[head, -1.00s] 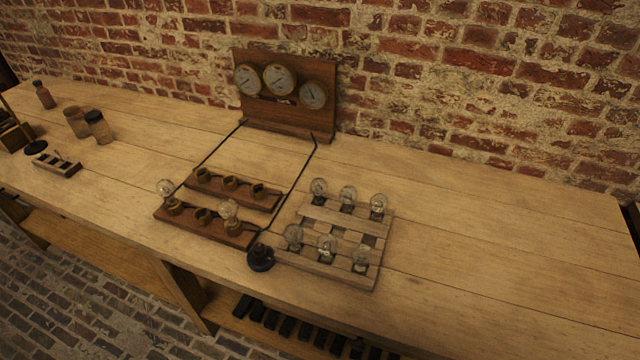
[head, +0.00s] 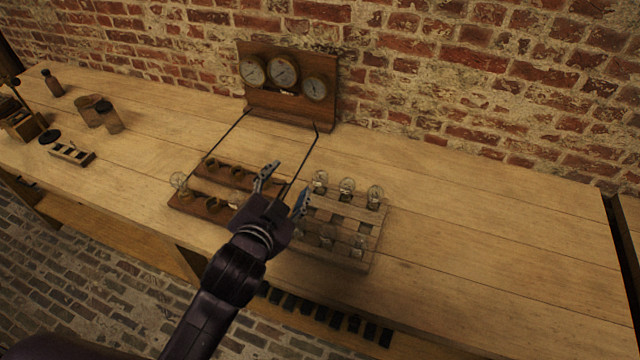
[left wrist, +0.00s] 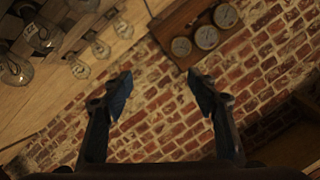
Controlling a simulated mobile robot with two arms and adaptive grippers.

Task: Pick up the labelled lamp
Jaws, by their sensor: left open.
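Several clear glass lamps stand in a pale slatted wooden rack (head: 378,232). Three in its back row show clearly, one of them the right back lamp (head: 375,197); the front-row lamps are dim and partly behind my left gripper (head: 285,187). The gripper is open and empty, raised over the bench between the rack and the dark socket board (head: 187,206). In the left wrist view, lamps hang at upper left, clear of the open fingers (left wrist: 163,92). One lamp (left wrist: 44,37) there seems to bear a pale marked label. My right gripper is out of view.
A wooden panel with three dials (head: 288,112) stands at the back before the brick wall, with dark rods running forward from it. One lamp (head: 178,181) sits at the socket board's left end. Jars (head: 107,116) stand far left. The bench's right side is clear.

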